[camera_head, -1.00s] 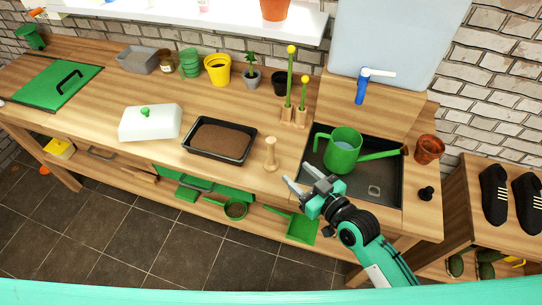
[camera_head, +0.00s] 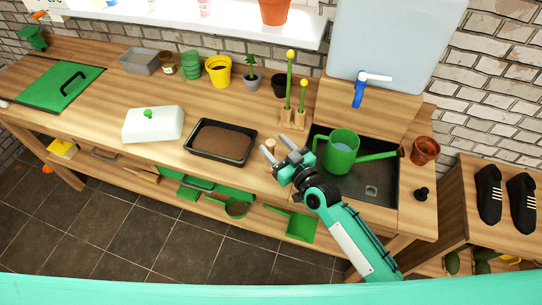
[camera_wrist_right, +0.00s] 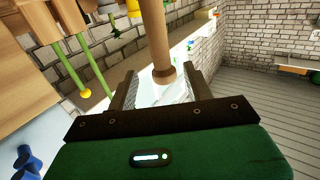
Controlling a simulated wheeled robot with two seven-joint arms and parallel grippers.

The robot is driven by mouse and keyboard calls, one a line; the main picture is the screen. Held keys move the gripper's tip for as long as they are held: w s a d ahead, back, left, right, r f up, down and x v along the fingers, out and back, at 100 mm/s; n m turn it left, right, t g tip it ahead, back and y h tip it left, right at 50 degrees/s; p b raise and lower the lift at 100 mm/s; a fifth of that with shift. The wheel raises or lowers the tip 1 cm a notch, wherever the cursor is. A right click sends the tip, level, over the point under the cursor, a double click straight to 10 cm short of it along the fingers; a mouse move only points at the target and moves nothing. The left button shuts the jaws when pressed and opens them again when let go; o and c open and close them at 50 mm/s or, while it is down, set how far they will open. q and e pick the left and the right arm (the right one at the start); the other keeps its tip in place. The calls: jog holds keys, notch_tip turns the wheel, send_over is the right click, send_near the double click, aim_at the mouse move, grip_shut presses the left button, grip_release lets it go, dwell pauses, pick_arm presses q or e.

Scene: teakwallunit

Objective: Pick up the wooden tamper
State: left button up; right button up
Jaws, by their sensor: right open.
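The wooden tamper (camera_head: 268,149) stands on the worktop between the soil tray and the sink, partly hidden behind my right gripper (camera_head: 275,147). My right gripper (camera_wrist_right: 158,88) is open, with one finger on each side of that line. I cannot tell whether either finger touches the tamper. My left gripper is not in view.
A black tray of soil (camera_head: 220,156) lies left of the tamper. A green watering can (camera_head: 341,158) stands in the black sink (camera_head: 374,188) to the right. A wooden holder with yellow-tipped green sticks (camera_head: 289,82) is behind.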

aim_at(268, 140)
jog(key=p+x, duration=0.1)
jog(key=x, duration=0.3)
jog(key=shift+a, duration=0.25)
jog(key=shift+s, duration=0.1)
jog(key=c, duration=1)
jog(key=shift+c, duration=0.2)
jog(key=shift+r, duration=0.1)
